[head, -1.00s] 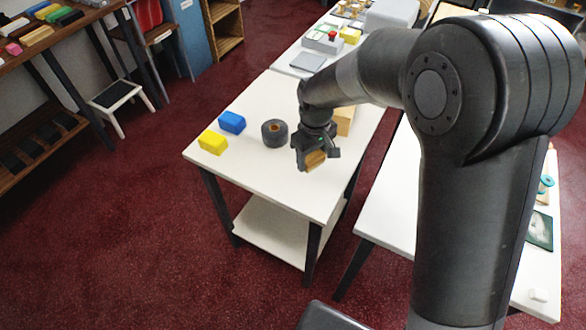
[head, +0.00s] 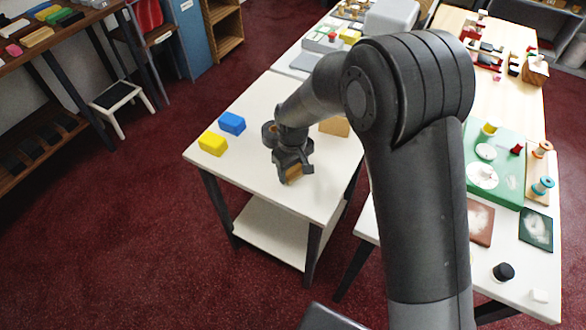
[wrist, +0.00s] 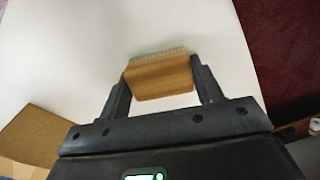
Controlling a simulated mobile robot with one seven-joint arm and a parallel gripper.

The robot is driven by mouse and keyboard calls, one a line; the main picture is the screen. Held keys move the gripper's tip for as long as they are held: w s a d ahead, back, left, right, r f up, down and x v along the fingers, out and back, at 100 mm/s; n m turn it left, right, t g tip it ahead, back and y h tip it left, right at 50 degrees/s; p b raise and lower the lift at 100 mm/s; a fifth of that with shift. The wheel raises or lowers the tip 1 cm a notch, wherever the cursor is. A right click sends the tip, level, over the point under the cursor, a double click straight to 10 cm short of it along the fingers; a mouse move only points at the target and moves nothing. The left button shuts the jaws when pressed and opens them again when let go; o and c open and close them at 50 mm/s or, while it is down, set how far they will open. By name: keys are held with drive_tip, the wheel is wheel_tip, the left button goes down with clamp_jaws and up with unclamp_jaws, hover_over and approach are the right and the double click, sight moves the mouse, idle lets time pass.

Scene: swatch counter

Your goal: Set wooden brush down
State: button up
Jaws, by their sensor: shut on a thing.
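The wooden brush (wrist: 160,78) is a small tan block with pale bristles along its far edge in the wrist view. My gripper (wrist: 158,82) is shut on it, one finger at each end. In the head view the brush (head: 293,174) shows below my gripper (head: 293,169), over the front part of the white table (head: 290,203). I cannot tell whether the brush touches the tabletop.
A blue block (head: 232,123) and a yellow block (head: 212,144) lie on the table's left side. A dark tape roll (head: 268,134) is partly behind my gripper. A cardboard-coloured box (head: 336,127) stands behind at right. The table's front corner is clear.

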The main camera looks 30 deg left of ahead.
sight(293, 169)
drive_tip(key=o, duration=1)
drive_tip(key=shift+f, duration=0.1)
drive_tip(key=shift+c, duration=0.2)
wheel_tip(293, 169, up, 12)
drive_tip(key=d+r+m+t, duration=0.1)
drive_tip(key=d+r+m, duration=0.1)
drive_tip(key=d+r, duration=0.45)
drive_tip(key=w+d+r+m+t, duration=0.1)
drive_tip(key=d+r+m, duration=0.15)
drive_tip(key=d, duration=0.65)
drive_tip(key=d+r+m, duration=0.2)
drive_tip(key=d+r, duration=0.3)
drive_tip(key=d, duration=0.3)
drive_tip(key=s+d+r+m+t, duration=0.1)
drive_tip(key=s+d+m, duration=0.2)
drive_tip(key=s+d, duration=0.3)
drive_tip(key=s+d+r+m+t, duration=0.1)
drive_tip(key=s+d+m+t, duration=0.1)
drive_tip(key=s+d+m, duration=0.2)
drive_tip(key=s+d, duration=0.3)
drive_tip(key=d, duration=0.5)
drive_tip(key=shift+s+d+r+t, duration=0.25)
drive_tip(key=shift+r+t, duration=0.05)
drive_tip(key=shift+r, duration=0.1)
